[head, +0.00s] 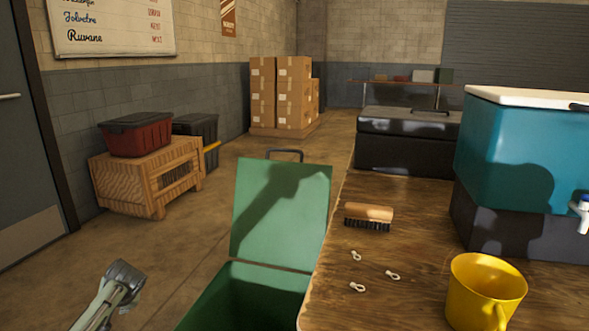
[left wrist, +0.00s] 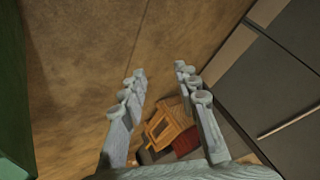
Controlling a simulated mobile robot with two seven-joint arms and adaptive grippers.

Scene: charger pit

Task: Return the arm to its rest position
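My left gripper (head: 110,297) is at the lower left of the head view, over the bare floor and left of the green bin. It is tilted, and part of it runs out of the bottom of the picture. In the left wrist view the two grey fingers of this gripper (left wrist: 161,74) stand wide apart. Only brown floor and, farther off, a wooden stand show between them, so it holds nothing. The rest of my left arm is hidden from the head view. My right gripper is in neither view.
The green bin (head: 283,210) stands with its lid up, against the wooden table (head: 420,215). The table bears a brush (head: 369,215), several small white pieces, a yellow mug (head: 484,290) and a teal cooler (head: 520,150). A wooden stand (head: 130,185) is at the left wall.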

